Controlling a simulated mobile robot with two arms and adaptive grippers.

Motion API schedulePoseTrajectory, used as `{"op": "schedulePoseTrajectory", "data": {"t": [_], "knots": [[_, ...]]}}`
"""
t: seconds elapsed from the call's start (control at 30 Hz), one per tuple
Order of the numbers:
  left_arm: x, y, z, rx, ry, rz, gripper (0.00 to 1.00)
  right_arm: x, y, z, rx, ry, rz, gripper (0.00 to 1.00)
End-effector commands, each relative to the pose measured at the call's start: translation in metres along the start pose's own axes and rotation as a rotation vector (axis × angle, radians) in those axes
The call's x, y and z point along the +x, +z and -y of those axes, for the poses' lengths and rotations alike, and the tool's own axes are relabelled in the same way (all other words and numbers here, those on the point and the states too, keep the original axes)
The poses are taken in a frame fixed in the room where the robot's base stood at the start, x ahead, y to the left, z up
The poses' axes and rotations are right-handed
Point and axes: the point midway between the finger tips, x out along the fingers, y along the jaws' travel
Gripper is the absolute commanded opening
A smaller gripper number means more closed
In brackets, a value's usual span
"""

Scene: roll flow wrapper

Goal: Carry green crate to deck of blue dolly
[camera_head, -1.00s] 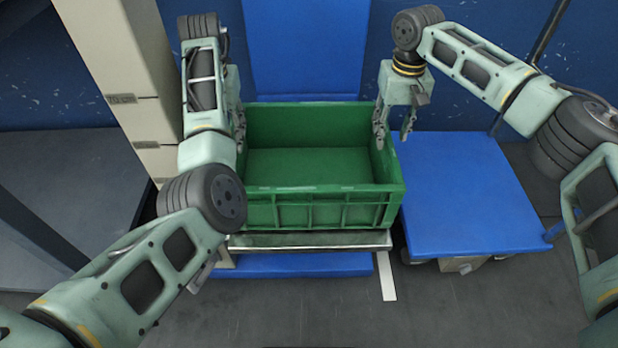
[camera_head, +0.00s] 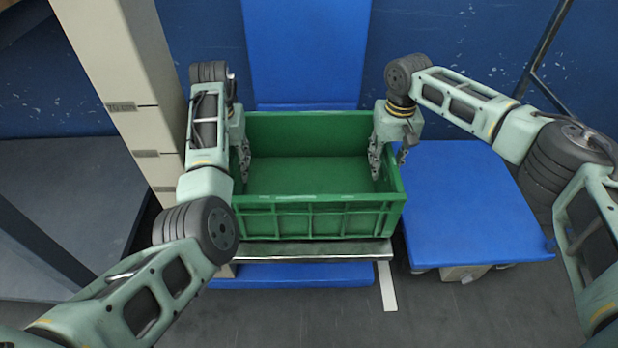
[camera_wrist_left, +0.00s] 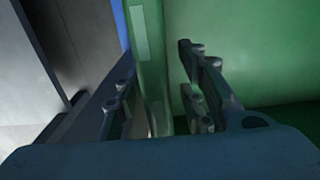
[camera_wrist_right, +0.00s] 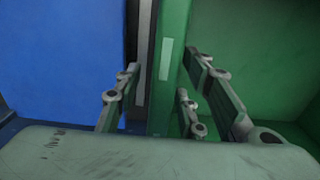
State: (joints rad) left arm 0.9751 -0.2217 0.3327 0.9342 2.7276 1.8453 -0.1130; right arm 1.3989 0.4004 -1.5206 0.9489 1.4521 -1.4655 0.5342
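The green crate (camera_head: 320,222) stands upright and looks empty, on a metal-edged support (camera_head: 310,251) in the middle of the head view. The blue dolly (camera_head: 470,215) is to its right, its flat deck bare. My left gripper (camera_head: 241,160) is at the crate's left wall, with one finger inside and one outside. In the left wrist view its fingers (camera_wrist_left: 160,100) are apart, with the wall between them. My right gripper (camera_head: 388,160) straddles the right wall likewise. In the right wrist view its fingers (camera_wrist_right: 160,95) are apart around the wall. Gaps show beside both walls.
A tall blue panel (camera_head: 305,50) rises behind the crate, and a blue base (camera_head: 300,275) shows below its support. A beige column (camera_head: 125,80) stands close on the left. A dark grey platform (camera_head: 70,200) lies further left. A white strip (camera_head: 387,285) marks the floor.

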Motion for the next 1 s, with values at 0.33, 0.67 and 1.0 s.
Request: {"op": "schedulePoseTrajectory", "data": {"t": [0.33, 0.67, 1.0], "knots": [[0.0095, -0.0004, 0.0000, 0.000, 0.000, -0.001, 0.37, 0.0087, -0.0001, 0.0002, -0.001, 0.000, -0.001, 0.37], [0.0092, -0.0004, 0.0001, 0.000, 0.000, -0.001, 0.15, 0.0085, 0.0000, 0.0000, 0.000, 0.000, -0.001, 0.15], [0.0090, -0.0003, 0.0001, 0.000, 0.000, -0.001, 0.00, 0.0084, -0.0001, -0.0003, 0.000, 0.000, -0.001, 0.00]]}}
